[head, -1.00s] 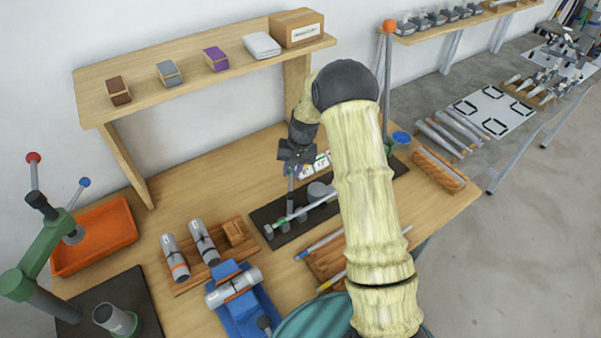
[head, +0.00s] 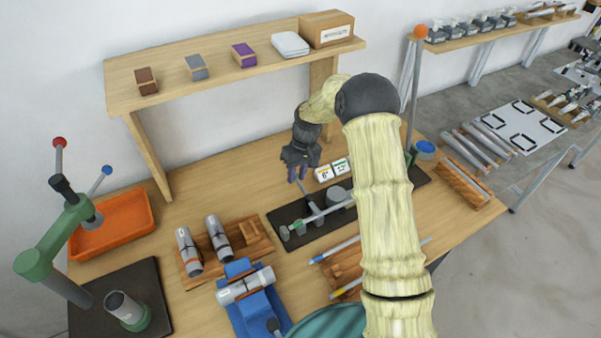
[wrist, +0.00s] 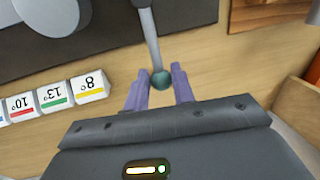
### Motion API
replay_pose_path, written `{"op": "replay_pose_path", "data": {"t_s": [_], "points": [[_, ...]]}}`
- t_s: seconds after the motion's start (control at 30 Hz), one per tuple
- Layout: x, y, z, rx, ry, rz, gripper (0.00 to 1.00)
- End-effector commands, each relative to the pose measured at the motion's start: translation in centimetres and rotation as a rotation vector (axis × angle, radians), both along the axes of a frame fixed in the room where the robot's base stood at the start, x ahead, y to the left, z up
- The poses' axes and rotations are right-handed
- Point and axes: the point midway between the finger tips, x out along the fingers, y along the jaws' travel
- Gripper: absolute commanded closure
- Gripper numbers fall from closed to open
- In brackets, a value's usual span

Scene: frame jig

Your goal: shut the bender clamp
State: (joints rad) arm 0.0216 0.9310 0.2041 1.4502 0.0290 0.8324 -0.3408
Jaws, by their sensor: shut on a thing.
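The bender stands on a dark base plate (head: 278,219) on the table, with a round grey die (head: 337,195) and a long grey bar across it. Its clamp lever is a thin grey rod (wrist: 150,35) ending in a teal ball knob (wrist: 161,80). My gripper (wrist: 160,76) has its two purple fingers on either side of this knob and is shut on it. In the head view my gripper (head: 297,174) is above the back edge of the base plate, and the lever rises tilted to it. The knob is hidden there by the fingers.
Number cards (head: 325,174) stand right behind the bender, close to my gripper. A wooden tray (head: 255,240) with grey cylinders and a blue vise (head: 258,312) lie in front left. A shelf (head: 215,77) stands behind.

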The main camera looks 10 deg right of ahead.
Motion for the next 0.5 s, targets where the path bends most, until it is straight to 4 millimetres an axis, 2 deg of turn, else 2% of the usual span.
{"op": "replay_pose_path", "data": {"t_s": [0.3,0.33,0.37,0.5], "points": [[-0.06,-0.04,0.01,-0.001,0.002,0.004,1.00],[-0.06,-0.04,0.01,-0.001,0.002,0.004,0.73],[-0.06,-0.04,0.01,-0.001,0.001,0.003,0.68],[-0.04,-0.02,0.01,-0.001,0.001,0.002,0.68]]}}
